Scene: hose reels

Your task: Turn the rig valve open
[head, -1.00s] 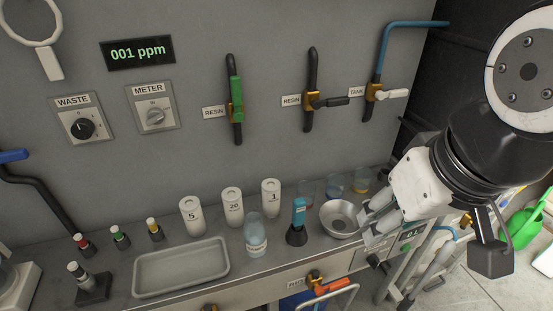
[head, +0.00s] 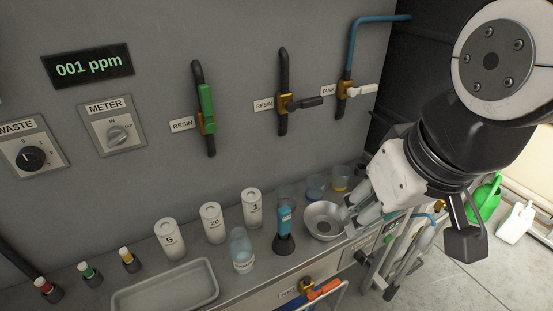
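No label in view clearly reads "rig". A brass valve with an orange handle (head: 324,289) sits low on the front of the bench, its small tag too blurred to read. On the wall are a green-handled valve (head: 207,108) tagged RESIN, a dark-handled valve (head: 304,103) also tagged RESIN, and a white-handled valve (head: 358,90) tagged TANK on a blue pipe. My gripper (head: 352,214) is beside the metal bowl at the bench's right end, above and right of the orange handle. Its fingers look apart, with nothing seen between them.
The bench holds white canisters (head: 212,223), a clear bottle (head: 241,252), a blue-topped device (head: 284,232), a metal bowl (head: 322,222) and a grey tray (head: 166,289). A rail runs along the bench front. Green watering can (head: 483,196) stands on open floor at right.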

